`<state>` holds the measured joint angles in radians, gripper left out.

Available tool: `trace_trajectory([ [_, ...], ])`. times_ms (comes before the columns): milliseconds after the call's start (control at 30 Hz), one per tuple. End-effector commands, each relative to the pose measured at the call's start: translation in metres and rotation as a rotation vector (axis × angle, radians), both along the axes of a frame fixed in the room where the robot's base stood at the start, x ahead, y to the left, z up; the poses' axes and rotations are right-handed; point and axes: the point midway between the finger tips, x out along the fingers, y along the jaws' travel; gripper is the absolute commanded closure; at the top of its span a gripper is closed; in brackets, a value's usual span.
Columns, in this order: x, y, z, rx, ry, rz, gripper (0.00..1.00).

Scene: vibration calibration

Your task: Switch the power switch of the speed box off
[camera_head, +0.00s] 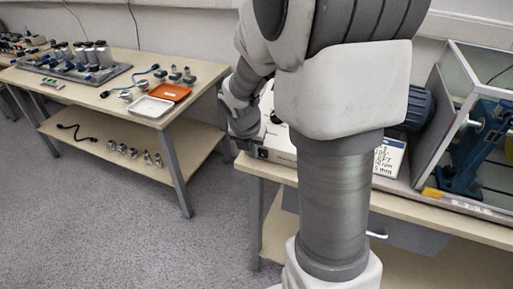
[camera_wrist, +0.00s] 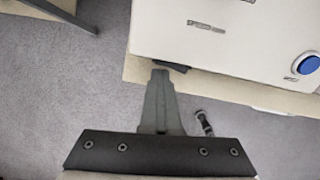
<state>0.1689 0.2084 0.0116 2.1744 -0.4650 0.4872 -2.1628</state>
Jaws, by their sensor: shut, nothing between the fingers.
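The speed box (camera_wrist: 225,45) is the white box at the upper right of the wrist view, with a blue knob (camera_wrist: 307,64) near its right side. In the head view the speed box (camera_head: 279,152) sits on the right bench's left end, mostly hidden behind my arm. My gripper (camera_wrist: 160,74) is shut and empty, its tips beside the box's lower-left edge. A small dark part (camera_wrist: 174,67) shows at that edge beside the tips; I cannot tell if it is the power switch, or if I touch it. In the head view my gripper (camera_head: 243,138) is at the box's left end.
The right bench (camera_head: 405,194) carries a blue motor and a clear-walled enclosure (camera_head: 470,125). A left bench (camera_head: 103,100) holds an orange tray (camera_head: 173,92), a white tray (camera_head: 151,107) and small parts. Open grey floor (camera_head: 120,220) lies between the benches.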

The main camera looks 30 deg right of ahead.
Motion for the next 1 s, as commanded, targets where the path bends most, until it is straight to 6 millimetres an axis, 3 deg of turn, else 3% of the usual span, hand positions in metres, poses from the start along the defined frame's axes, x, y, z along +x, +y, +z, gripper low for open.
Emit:
trace_trajectory([
  [567,-0.014,-0.009,0.001,-0.002,-0.002,-0.003,1.0],
  [1000,-0.013,-0.007,0.0,-0.002,-0.002,-0.001,1.0],
])
